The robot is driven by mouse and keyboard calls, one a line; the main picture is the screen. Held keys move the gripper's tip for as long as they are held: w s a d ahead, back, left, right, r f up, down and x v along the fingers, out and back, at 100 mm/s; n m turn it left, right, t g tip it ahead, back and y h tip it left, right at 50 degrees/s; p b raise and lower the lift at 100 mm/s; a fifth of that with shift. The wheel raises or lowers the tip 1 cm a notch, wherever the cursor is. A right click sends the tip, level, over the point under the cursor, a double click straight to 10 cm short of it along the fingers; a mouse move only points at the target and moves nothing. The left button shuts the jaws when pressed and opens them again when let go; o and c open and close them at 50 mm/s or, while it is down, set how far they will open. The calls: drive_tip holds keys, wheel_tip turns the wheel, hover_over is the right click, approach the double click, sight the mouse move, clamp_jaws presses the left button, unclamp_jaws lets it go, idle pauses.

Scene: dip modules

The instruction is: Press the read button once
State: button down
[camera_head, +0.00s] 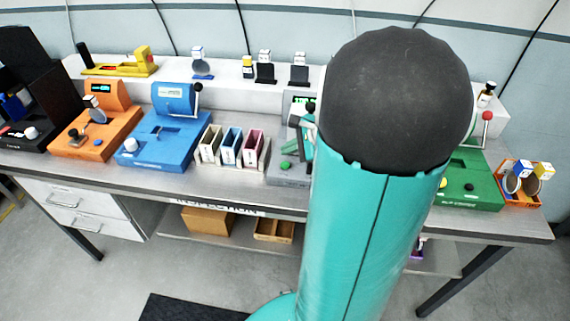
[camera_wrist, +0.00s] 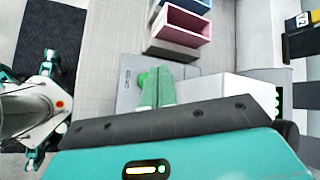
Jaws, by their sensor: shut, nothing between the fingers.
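The grey module (camera_head: 284,179) stands near the middle of the bench, partly hidden behind my arm. A round green button (camera_head: 286,165) is on its front part. I take this for the read button, but its lettering is too small to read. In the wrist view, the grey module (camera_wrist: 126,97) lies beneath my fingers, and the green button (camera_wrist: 142,80) shows just left of them. My gripper (camera_wrist: 159,73) is shut and empty, its green fingers close beside the button and partly covering it. I cannot tell whether they touch it.
A rack with white, blue and pink bins (camera_head: 229,148) stands left of the grey module. Farther left are a blue module (camera_head: 166,141) and an orange module (camera_head: 94,139). A green module (camera_head: 474,187) is to the right, beyond my arm.

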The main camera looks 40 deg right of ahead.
drive_tip(key=shift+r, duration=1.3)
drive_tip(key=s+a+r+n+g+h, duration=0.1)
drive_tip(key=s+a+r+n, duration=0.2)
drive_tip(key=a+n, duration=0.4)
drive_tip(key=s+a+r+n+g+h, duration=0.1)
drive_tip(key=s+a+r+n, duration=0.1)
drive_tip(key=a+n, duration=0.6)
drive_tip(key=s+a+r+n+g+h, duration=0.1)
drive_tip(key=s+a+r+n, duration=0.2)
drive_tip(key=a+n, duration=0.5)
drive_tip(key=s+a, duration=0.1)
drive_tip(key=a, duration=0.3)
drive_tip(key=shift+s+a+r, duration=0.25)
drive_tip(key=shift+s+r, duration=0.05)
drive_tip(key=shift+s, duration=0.05)
drive_tip(key=shift+d, duration=0.1)
